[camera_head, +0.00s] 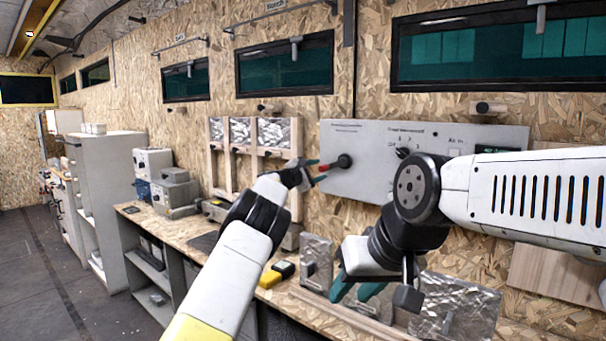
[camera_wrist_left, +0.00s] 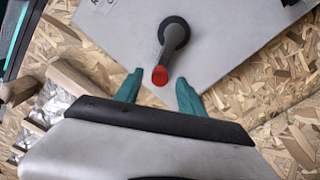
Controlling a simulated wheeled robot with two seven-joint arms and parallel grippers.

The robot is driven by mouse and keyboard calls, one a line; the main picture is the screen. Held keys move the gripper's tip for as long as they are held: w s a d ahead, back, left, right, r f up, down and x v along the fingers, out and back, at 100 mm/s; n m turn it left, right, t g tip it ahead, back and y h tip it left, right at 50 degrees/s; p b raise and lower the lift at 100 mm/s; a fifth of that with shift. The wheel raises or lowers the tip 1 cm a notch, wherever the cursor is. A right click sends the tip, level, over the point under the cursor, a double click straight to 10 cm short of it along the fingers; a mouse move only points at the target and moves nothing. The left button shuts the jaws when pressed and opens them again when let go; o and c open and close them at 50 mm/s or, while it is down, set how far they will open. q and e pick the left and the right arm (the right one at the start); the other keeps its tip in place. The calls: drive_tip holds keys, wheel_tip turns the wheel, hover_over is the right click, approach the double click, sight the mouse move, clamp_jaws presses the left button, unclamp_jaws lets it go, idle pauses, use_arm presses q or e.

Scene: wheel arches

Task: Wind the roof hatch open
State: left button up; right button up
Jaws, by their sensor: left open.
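A hand crank (camera_head: 343,162) with a black round hub and a red-ended grey handle sits on a grey wall panel (camera_head: 370,135). In the left wrist view the crank (camera_wrist_left: 174,38) points its red end toward me. My left gripper (camera_head: 314,173) is open, its teal fingers on either side of the red end in the left wrist view (camera_wrist_left: 159,78). I cannot tell whether they touch it. My right gripper (camera_head: 356,294) hangs low above the bench, its teal fingers apart and empty. The roof hatch is not clearly identifiable.
A wooden bench (camera_head: 185,228) runs along the wall below the panel. On it are a yellow and black device (camera_head: 277,274), metallic foil-like blocks (camera_head: 316,262) and grey boxes (camera_head: 175,190). Dark windows (camera_head: 285,66) line the wall above. Open floor (camera_head: 60,270) lies at the left.

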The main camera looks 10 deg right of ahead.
use_arm(q)
drive_tip(key=shift+v, duration=2.2)
